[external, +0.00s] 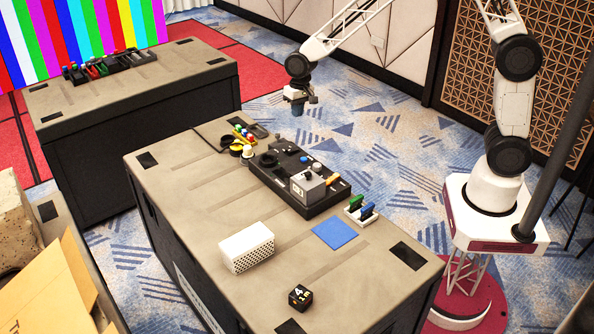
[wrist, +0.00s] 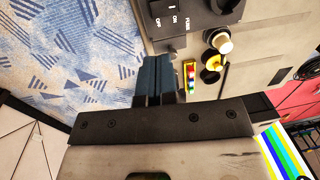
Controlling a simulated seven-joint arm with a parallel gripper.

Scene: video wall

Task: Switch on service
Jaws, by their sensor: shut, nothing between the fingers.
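A black control panel (external: 287,185) lies on the near table. It carries a grey box (external: 308,184), a black round knob (external: 268,159) and small blue, white and orange parts. In the wrist view, part of the panel (wrist: 187,22) shows at the top, with the words FUSE, ON and OFF; I cannot read a service label. My gripper (external: 298,103) hangs in the air beyond the table's far edge, apart from the panel. In the wrist view, its dark blue fingers (wrist: 160,80) are together and empty, just below the panel's edge in the picture.
A white-topped knob (external: 248,152), yellow rings (external: 235,148) and a coloured strip (external: 243,134) lie beyond the panel. Another table (external: 130,90) stands behind left.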

